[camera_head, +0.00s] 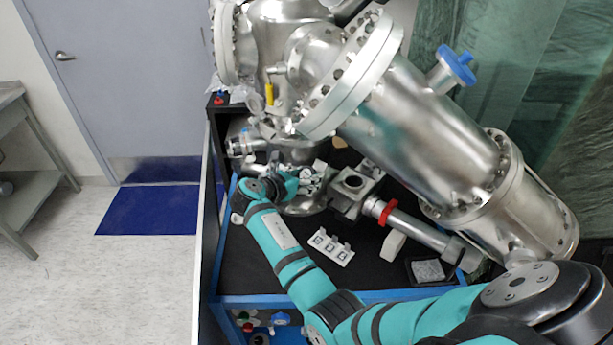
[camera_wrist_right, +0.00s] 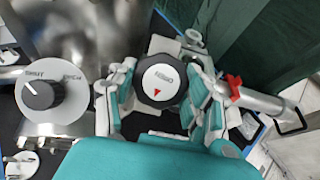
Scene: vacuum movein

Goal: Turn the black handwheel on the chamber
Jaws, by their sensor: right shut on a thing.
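The black handwheel (camera_wrist_right: 158,82) shows in the right wrist view, with a white round face that carries lettering and a red arrow mark. My right gripper (camera_wrist_right: 156,94) is shut on it, with teal-padded fingers at the left and right sides of its rim. In the head view my right arm reaches from the lower right to the chamber (camera_head: 420,125), and the right gripper (camera_head: 309,178) is low beside its metal fittings. The handwheel is hard to make out there. My left gripper is not in view.
A white dial (camera_wrist_right: 45,93) with a black knob is left of the handwheel. A pipe with a red ring (camera_head: 385,212), a white labelled plate (camera_head: 329,245) and a small tray (camera_head: 428,270) are on the black bench top (camera_head: 265,262). Floor (camera_head: 120,290) is clear at left.

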